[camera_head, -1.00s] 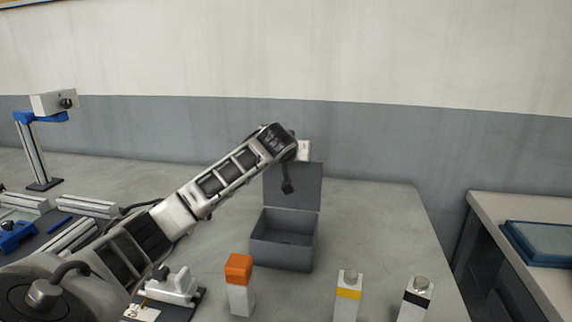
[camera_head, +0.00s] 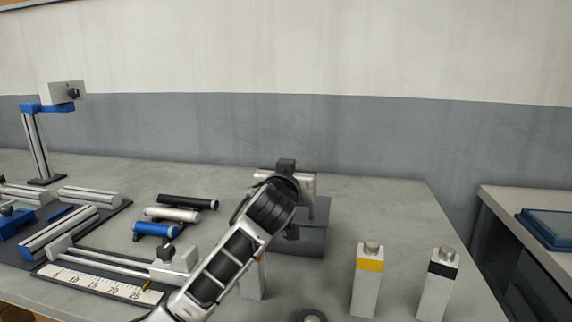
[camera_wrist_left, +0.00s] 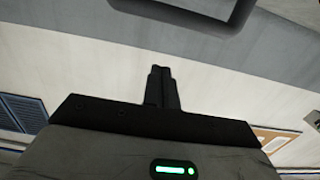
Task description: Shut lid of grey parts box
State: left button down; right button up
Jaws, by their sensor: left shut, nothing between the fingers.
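The grey parts box (camera_head: 312,240) stands on the table right of centre in the head view, its left part hidden behind my left arm. My left gripper (camera_head: 286,165) is above the box's left back side, shut and empty. In the left wrist view its fingers (camera_wrist_left: 161,88) are together with nothing between them, in front of the pale wall. My right gripper is not in view.
A yellow-banded bottle (camera_head: 367,285) and a black-banded bottle (camera_head: 438,285) stand right of the box. A white bottle (camera_head: 252,282) is partly behind my arm. Several cylinders (camera_head: 172,214), a ruler device (camera_head: 95,282) and a blue-and-white stand (camera_head: 38,145) are at left.

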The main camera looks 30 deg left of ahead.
pick_arm(q)
jog(key=shift+s+d+f, duration=0.2)
jog(key=shift+s+f, duration=0.5)
jog(key=shift+s+d+f+b, duration=0.15)
jog(key=shift+s+f, duration=0.2)
jog(key=shift+f, duration=0.15)
jog(key=shift+s+d+f+b, duration=0.1)
jog(key=shift+s+f+b, duration=0.05)
jog(key=shift+s+f, duration=0.3)
jog(key=shift+w, duration=0.1)
jog(key=f+p+v, duration=0.1)
jog(key=p+v, duration=0.3)
jog(key=v, duration=1.2)
jog(key=shift+r, duration=0.3)
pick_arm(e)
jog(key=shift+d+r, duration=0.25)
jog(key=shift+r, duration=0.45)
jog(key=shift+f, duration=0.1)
